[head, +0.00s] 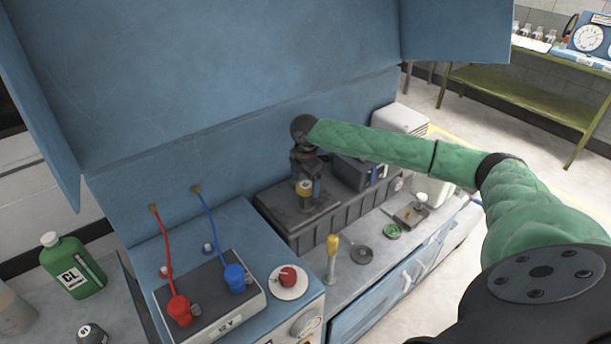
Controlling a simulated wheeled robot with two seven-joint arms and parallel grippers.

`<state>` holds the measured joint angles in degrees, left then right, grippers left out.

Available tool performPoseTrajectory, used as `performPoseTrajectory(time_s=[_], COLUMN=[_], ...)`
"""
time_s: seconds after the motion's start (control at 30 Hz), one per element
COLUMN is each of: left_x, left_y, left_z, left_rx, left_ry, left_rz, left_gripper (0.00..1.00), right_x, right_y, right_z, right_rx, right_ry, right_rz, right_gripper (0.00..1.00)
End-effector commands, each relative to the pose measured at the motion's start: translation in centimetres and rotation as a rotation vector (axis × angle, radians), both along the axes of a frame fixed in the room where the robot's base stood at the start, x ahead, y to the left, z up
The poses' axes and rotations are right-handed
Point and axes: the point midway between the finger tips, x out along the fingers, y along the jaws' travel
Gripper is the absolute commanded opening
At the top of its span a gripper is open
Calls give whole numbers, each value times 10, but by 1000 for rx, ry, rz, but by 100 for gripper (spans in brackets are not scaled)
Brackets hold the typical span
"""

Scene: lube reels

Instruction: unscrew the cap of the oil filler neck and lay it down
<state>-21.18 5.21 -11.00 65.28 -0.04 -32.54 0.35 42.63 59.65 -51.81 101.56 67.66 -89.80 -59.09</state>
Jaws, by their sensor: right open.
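My right gripper (306,188) points down over the dark ribbed engine block at the back of the bench. Its jaws are open, with the fingers around or just in front of a short yellow-banded piece (305,200), which looks like the capped oil filler neck. The gripper hides part of this piece, and I cannot tell whether the fingers touch it. The ribbed block (290,228) lies below. My left gripper is not in view.
A yellow-topped upright stick (332,246), a dark round disc (360,254) and a green ring (392,231) are on the grey ledge. A battery (208,299) with red and blue clamps stands front left. A green CL bottle (72,265) is at far left. Bare ledge shows between the small parts.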

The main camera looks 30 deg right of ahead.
Motion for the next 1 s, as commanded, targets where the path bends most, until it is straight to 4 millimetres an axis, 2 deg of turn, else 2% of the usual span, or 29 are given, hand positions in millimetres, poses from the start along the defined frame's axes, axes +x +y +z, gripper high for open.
performPoseTrajectory(time_s=[0.23,0.47,0.67,1.0], left_x=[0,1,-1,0], left_y=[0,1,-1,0], left_z=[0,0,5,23], left_rx=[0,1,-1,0], left_ry=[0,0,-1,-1], left_rz=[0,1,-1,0], left_gripper=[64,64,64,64], right_x=[0,0,0,0], right_y=[0,0,0,0], right_z=[0,0,2,2], right_rx=[0,0,0,-1], right_ry=[0,0,0,0], right_rz=[0,0,46,368], right_gripper=[80,35,34,34])
